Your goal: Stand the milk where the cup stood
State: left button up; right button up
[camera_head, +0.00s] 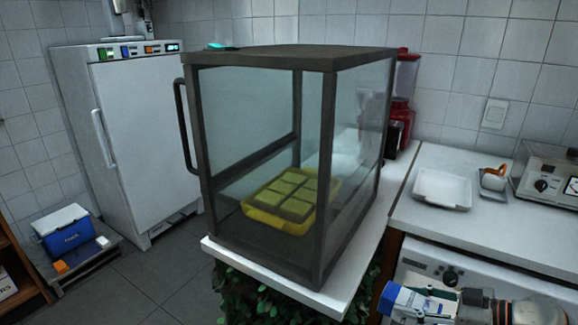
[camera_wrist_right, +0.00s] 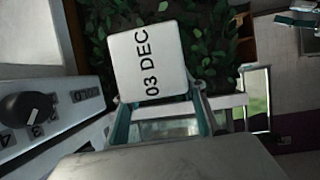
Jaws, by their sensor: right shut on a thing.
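The milk (camera_head: 391,298), a blue and white carton, shows at the lower right of the head view. My right gripper (camera_head: 432,302) is shut on it and holds it in front of the white appliance below the counter. In the right wrist view, a white face of the milk (camera_wrist_right: 148,58) marked "03 DEC" sits between the fingers of my right gripper (camera_wrist_right: 162,108). My left gripper is out of view.
A glass display case (camera_head: 358,150) with a yellow tray (camera_head: 264,222) of green squares stands on the white counter. Bare counter (camera_head: 450,230) lies in front of the plate. Leafy plants (camera_head: 240,295) hang below.

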pick_arm(q)
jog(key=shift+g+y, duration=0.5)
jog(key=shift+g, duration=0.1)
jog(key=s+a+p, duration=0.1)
jog(key=p, duration=0.2)
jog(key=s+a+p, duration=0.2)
jog(key=p, duration=0.1)
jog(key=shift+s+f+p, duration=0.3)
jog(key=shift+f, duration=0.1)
pick_arm(e)
jog(key=s+a+r, duration=0.2)
jog(key=s+r, duration=0.4)
jog(key=r, duration=0.4)
jog(key=s+a+r, duration=0.2)
jog(key=s+r, duration=0.4)
jog(key=r, duration=0.3)
jog(key=shift+a+r, duration=0.2)
jog(key=shift+r, duration=0.15)
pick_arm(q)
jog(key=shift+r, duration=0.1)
pick_arm(e)
jog(key=shift+d, duration=0.1)
